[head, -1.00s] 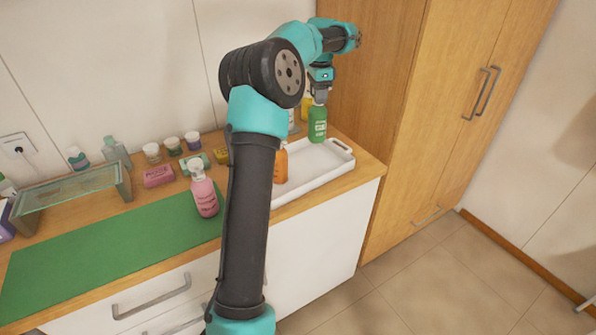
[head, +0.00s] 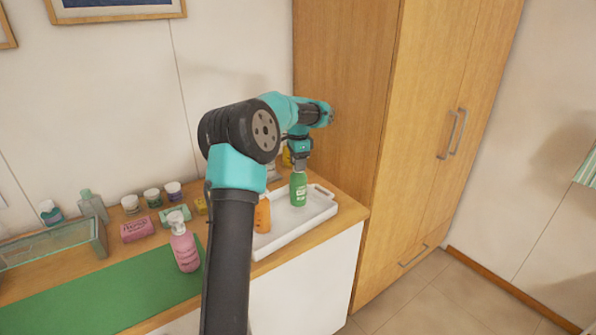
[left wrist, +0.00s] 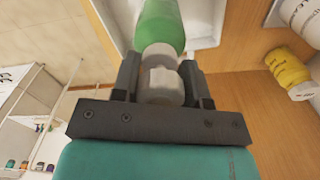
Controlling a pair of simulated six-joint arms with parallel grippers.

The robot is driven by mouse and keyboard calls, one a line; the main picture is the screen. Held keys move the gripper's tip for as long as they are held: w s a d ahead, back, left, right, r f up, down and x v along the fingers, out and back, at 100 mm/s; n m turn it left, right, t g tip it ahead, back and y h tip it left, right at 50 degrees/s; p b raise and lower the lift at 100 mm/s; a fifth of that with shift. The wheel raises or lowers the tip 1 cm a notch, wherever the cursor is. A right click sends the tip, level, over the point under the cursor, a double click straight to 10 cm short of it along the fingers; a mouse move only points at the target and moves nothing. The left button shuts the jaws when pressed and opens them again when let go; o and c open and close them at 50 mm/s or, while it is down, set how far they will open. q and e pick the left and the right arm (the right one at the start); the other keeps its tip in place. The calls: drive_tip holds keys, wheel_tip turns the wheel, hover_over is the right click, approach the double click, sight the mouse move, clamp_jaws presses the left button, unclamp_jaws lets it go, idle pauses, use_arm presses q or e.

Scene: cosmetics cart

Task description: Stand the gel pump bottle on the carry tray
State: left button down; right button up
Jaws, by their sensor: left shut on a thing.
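My left gripper (head: 300,166) is shut on the pale top of a green bottle (head: 299,190), taken as the gel pump bottle. The bottle hangs upright from it over the white carry tray (head: 324,212); whether its base touches the tray floor is hard to tell. In the left wrist view, the two fingers (left wrist: 160,82) sit either side of the pale top, with the green body (left wrist: 160,24) beyond and part of the white tray (left wrist: 203,22) beside it. My right gripper is not in view.
An orange bottle (head: 263,215) stands at the tray's left part, partly behind my arm. A yellow bottle (left wrist: 288,68) is near the tray. A tall wooden cabinet (head: 400,130) borders the right.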

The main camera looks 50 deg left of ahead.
use_arm(q)
drive_tip(key=shift+f, duration=1.5)
drive_tip(key=c, duration=0.6)
unclamp_jaws()
drive_tip(key=shift+f, duration=0.15)
drive_tip(key=shift+c, duration=0.2)
wheel_tip(320, 180, up, 12)
drive_tip(key=shift+r, duration=0.15)
